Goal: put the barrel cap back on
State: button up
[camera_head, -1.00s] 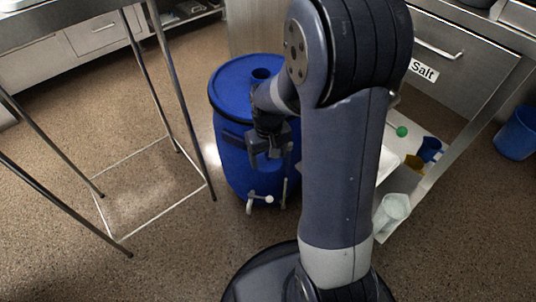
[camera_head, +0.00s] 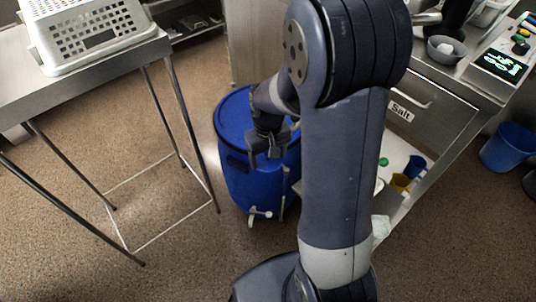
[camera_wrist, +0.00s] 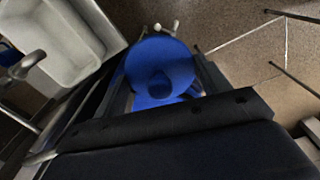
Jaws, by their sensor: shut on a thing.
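The blue barrel (camera_head: 242,185) stands on the floor left of my arm, with a white tap low on its front. In the wrist view its round lid (camera_wrist: 160,57) shows below my gripper, with a darker round patch that looks like the opening. My gripper (camera_head: 268,146) is in front of the barrel's upper part in the head view. In the wrist view my gripper (camera_wrist: 160,92) is shut on a bright blue piece (camera_wrist: 146,102), seemingly the barrel cap. It is mostly hidden by the gripper body. Whether it touches the barrel cannot be told.
A steel table (camera_head: 165,46) with a white perforated basket (camera_head: 88,35) stands left. A steel counter with a drawer marked Salt (camera_head: 428,110) is right, with cups on its lower shelf. A blue bin (camera_head: 508,148) stands far right. Open floor lies between table and barrel.

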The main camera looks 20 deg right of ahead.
notch_tip(320, 180, up, 7)
jog(key=p, duration=0.6)
jog(key=shift+r, duration=0.2)
jog(key=shift+w, duration=0.3)
jog(key=w+f, duration=0.4)
jog(key=w, duration=0.8)
jog(key=shift+w, duration=0.4)
